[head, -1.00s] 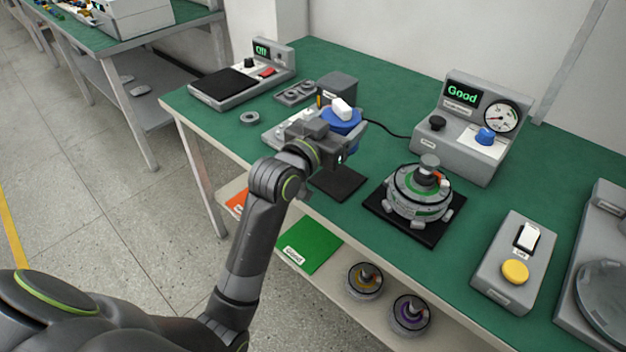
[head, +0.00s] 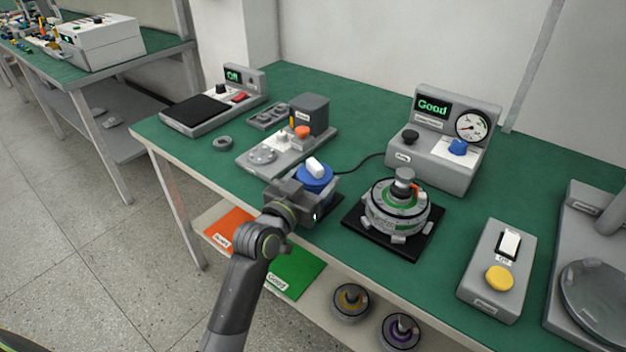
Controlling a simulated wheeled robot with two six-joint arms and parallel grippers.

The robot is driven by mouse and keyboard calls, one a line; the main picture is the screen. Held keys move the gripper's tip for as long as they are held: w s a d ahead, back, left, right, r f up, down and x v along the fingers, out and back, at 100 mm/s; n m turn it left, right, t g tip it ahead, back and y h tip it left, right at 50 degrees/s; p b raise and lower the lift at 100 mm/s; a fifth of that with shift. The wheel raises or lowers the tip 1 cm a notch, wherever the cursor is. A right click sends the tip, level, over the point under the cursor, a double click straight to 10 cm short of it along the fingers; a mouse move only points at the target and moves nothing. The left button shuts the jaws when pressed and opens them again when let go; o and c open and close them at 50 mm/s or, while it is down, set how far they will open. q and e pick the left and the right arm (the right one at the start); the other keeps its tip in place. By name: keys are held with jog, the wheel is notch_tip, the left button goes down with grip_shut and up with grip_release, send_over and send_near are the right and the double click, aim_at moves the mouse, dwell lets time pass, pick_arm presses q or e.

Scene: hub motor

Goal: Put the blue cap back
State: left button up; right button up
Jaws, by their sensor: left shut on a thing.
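A round blue cap (head: 316,183) with a white block on top is held in my left gripper (head: 312,196), which is shut on it. The cap is upright above or close to a small dark mat (head: 329,211) near the bench's front edge. The gripper hides part of the cap and mat, so I cannot tell whether it touches down. The hub motor (head: 395,212), a round grey unit with a green ring and a dark top knob, sits on a black pad right of the gripper. My right gripper is not in view.
Behind the gripper stands a grey fixture (head: 258,165) with a dark box. A switch box (head: 497,272) with a yellow button stands right. Below are green (head: 296,275) and orange (head: 230,229) shelf areas.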

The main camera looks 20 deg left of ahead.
pick_arm(q)
jog(key=shift+f, duration=0.2)
jog(key=o, duration=0.9)
jog(key=shift+o, duration=1.2)
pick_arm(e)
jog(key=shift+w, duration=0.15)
pick_arm(q)
jog(key=shift+r, duration=0.15)
jog(key=v, duration=1.2)
jog(key=shift+b, duration=0.3)
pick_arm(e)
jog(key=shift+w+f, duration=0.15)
